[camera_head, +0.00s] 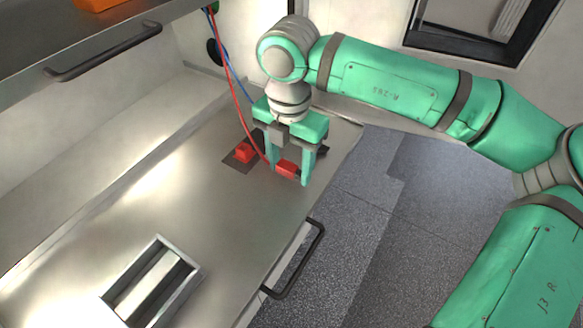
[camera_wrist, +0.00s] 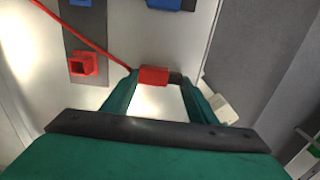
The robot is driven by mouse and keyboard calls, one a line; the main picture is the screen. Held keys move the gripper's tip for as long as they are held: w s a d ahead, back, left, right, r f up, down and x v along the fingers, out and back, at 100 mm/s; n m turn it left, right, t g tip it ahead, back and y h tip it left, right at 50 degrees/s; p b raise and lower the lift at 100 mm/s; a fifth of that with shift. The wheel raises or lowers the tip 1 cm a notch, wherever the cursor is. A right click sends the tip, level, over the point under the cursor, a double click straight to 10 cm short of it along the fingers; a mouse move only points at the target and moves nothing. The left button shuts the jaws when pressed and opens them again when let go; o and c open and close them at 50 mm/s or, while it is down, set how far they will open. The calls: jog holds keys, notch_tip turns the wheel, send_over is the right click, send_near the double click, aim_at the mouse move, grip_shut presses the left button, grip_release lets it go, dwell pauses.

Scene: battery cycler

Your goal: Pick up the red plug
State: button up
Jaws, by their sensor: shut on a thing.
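The red plug (camera_head: 287,168) is between the two green fingers of my gripper (camera_head: 288,174) in the head view. In the wrist view the red plug (camera_wrist: 154,76) sits between the fingertips of my gripper (camera_wrist: 160,82), with a red cable (camera_wrist: 88,38) running from its left side. The gripper is shut on the plug, over the right part of the metal bench top. I cannot tell whether the plug touches the bench. The red cable also shows in the head view (camera_head: 232,82), rising to the upper left.
A red socket (camera_head: 244,153) on a dark plate stands left of my gripper; it also shows in the wrist view (camera_wrist: 83,64). A blue block (camera_wrist: 165,4) is at the wrist view's top. A metal tray (camera_head: 183,267) and a black handle (camera_head: 296,262) are nearer. The bench's middle is clear.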

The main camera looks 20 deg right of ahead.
jog(key=s+d+r, duration=0.5)
jog(key=s+r, duration=0.6)
jog(key=s, duration=0.2)
jog(key=n, duration=2.7)
send_over(290, 164)
jog(key=s, duration=0.1)
jog(key=f, duration=0.6)
jog(key=shift+s+d+f, duration=0.1)
jog(key=shift+d+f, duration=0.2)
jog(key=shift+d, duration=0.1)
jog(key=n, duration=0.1)
jog(key=w+f+n, duration=0.1)
jog(key=n, duration=0.1)
jog(key=shift+w+a, duration=0.15)
jog(key=shift+a, duration=0.15)
jog(key=shift+f, duration=0.1)
jog(key=shift+f, duration=0.15)
jog(key=shift+f, duration=2.1)
